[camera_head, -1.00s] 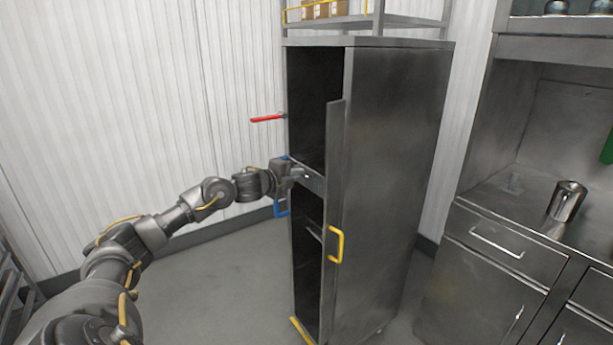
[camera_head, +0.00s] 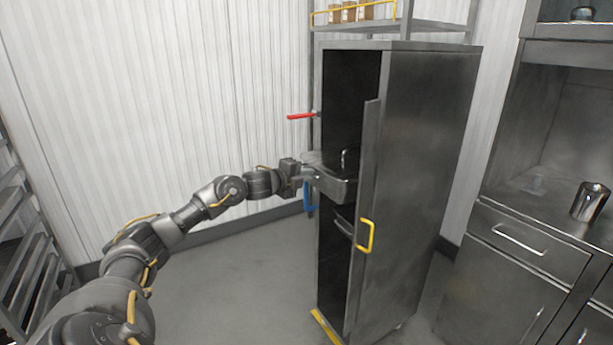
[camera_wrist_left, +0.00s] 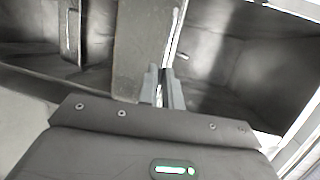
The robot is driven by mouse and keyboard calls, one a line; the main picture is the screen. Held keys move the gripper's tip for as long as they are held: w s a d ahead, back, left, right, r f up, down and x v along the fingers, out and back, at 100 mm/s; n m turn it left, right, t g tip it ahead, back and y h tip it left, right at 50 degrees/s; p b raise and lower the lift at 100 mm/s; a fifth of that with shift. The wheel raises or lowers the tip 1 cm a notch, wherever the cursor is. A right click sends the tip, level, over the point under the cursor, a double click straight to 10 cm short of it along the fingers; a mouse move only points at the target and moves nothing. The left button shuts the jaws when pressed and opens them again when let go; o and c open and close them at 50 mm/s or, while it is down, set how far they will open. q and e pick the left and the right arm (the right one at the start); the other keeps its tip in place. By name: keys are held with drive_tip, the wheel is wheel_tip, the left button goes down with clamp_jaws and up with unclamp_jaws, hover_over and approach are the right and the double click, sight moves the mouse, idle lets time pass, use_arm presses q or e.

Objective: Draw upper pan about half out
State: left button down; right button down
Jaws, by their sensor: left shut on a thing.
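The upper pan (camera_head: 338,188) is a grey metal pan in the tall cabinet (camera_head: 430,150). It sticks partly out of the cabinet's open front, about level. Its rear part is hidden inside and behind the cabinet door. My left gripper (camera_head: 312,172) is at the pan's front left edge, shut on its rim. In the left wrist view the two fingers (camera_wrist_left: 164,88) close on a thin metal edge, with dark metal surfaces on both sides. My right gripper is not in view.
The cabinet door (camera_head: 367,175) stands open, with a yellow handle (camera_head: 366,236). A lower pan edge (camera_head: 343,226) shows beneath. A red handle (camera_head: 302,116) juts out at left. A counter with a metal canister (camera_head: 590,201) is at right. The floor in front is clear.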

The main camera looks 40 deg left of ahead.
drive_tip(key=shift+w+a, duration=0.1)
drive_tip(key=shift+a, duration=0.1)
use_arm(q)
drive_tip(key=c, duration=1.5)
unclamp_jaws()
drive_tip(key=shift+w+f, duration=0.1)
drive_tip(key=shift+w, duration=0.05)
drive_tip(key=shift+d, duration=0.1)
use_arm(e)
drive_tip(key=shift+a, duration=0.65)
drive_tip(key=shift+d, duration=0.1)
